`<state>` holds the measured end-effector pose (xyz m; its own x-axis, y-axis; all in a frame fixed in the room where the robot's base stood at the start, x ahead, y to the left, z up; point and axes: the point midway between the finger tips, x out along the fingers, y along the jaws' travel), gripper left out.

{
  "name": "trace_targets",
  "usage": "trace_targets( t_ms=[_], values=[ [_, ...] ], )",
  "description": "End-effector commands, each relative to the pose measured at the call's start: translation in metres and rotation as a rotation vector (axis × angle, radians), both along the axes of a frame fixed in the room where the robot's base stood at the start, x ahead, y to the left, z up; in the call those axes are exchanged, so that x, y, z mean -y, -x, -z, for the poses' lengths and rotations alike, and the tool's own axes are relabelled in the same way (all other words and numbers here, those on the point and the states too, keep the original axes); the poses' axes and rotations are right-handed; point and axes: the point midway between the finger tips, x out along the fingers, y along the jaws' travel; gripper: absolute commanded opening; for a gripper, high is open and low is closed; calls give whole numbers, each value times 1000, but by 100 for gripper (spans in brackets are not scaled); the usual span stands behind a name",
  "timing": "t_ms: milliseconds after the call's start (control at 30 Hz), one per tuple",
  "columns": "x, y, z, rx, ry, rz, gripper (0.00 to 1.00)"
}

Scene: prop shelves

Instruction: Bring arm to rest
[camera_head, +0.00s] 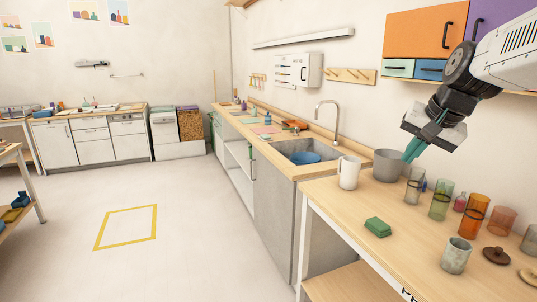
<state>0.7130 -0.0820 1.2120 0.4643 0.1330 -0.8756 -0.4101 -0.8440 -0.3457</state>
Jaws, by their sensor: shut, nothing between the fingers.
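My arm reaches in from the upper right of the head view. My gripper (414,150) points down and to the left, with its teal fingers together and nothing between them. It shows in front of the grey pot (389,164) on the wooden table (345,204). The fingertips overlap the pot's right side in the picture; I cannot tell whether they touch it.
A white mug (349,172), a green sponge (378,227), a speckled cup (456,256) and several coloured glasses stand on the table. A counter with a sink (305,150) and tap lies behind. Cabinets (425,33) hang above. The floor at left is open around a yellow square (126,227).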

Motion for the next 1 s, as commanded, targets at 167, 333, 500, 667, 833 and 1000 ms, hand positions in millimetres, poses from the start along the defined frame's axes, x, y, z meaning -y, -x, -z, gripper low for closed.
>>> trace_targets(
  t_ms=[167, 333, 500, 667, 833, 1000],
  values=[
    [-27, 114, 48, -196, 108, -210, 0],
    [-39, 221, 92, -354, 205, -386, 0],
    [-44, 283, 119, -395, 269, -461, 0],
    [-48, 294, 116, -344, 289, -481, 0],
    [-51, 294, 113, -327, 293, -489, 0],
    [-50, 293, 112, -327, 293, -488, 0]
  ],
)
